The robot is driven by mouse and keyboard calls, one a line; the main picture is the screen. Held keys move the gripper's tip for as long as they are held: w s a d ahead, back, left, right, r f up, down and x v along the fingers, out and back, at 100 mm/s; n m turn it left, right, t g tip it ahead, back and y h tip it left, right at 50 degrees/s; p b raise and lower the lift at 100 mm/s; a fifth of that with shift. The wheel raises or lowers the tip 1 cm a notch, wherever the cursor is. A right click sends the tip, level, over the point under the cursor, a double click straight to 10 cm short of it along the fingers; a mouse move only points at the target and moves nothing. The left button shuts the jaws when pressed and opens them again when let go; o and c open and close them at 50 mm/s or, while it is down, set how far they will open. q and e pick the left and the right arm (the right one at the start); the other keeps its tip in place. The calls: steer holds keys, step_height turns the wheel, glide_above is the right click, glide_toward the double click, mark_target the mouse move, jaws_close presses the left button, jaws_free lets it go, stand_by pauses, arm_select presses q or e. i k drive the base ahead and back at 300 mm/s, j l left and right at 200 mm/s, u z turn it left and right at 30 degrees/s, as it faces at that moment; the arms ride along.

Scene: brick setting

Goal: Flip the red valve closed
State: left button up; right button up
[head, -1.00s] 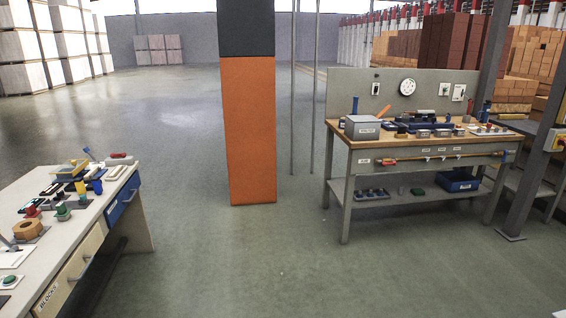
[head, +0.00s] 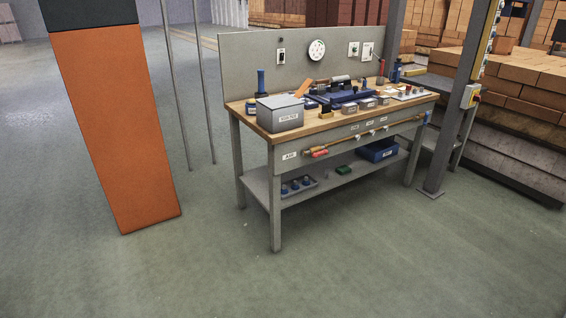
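A thin brass-coloured pipe (head: 362,137) runs along the front panel of the workbench (head: 276,215). A small red part (head: 320,154), which looks like the red valve's handle, sits at the pipe's left end, beside a white label. It is too small to tell whether it lies along or across the pipe. A blue part (head: 427,118) is at the pipe's right end. Neither of my grippers is in view.
An orange and black pillar (head: 115,125) stands left of the bench, with thin grey poles between. A grey box (head: 280,112) and several tools are on the bench top. A grey post (head: 455,130) stands at its right end. The floor in front is clear.

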mark_target(324, 152)
steer(key=i+j+z, duration=0.75)
steer(key=i, duration=0.45)
steer(key=i+j+z, duration=0.25)
steer(key=i+j, duration=0.2)
steer(key=i, duration=0.3)
steer(key=i+j+z, duration=0.3)
steer(key=i+j, duration=0.35)
steer(key=i, duration=0.05)
